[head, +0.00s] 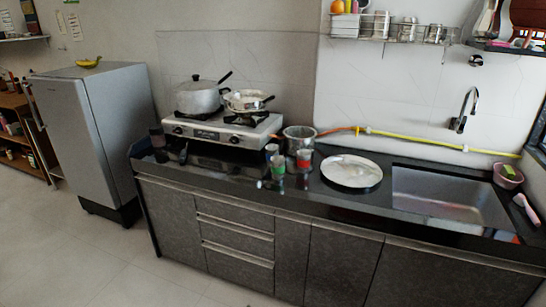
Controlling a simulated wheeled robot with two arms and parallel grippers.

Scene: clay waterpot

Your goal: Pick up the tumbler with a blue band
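Several small tumblers stand close together on the dark counter (325,201), right of the stove. One tumbler has a green band (278,167). Another tumbler has a red band (304,160). A third tumbler (272,150) stands just behind the green-banded one and is partly hidden; its band colour is too small to tell. I cannot make out a blue band on any of them. Neither of my grippers is in view.
A steel pot (299,139) stands behind the tumblers, with a round plate (351,172) to their right. The sink (445,197) is farther right. A two-burner stove (222,130) carries pots at left. A grey fridge (95,125) stands left; the floor in front is clear.

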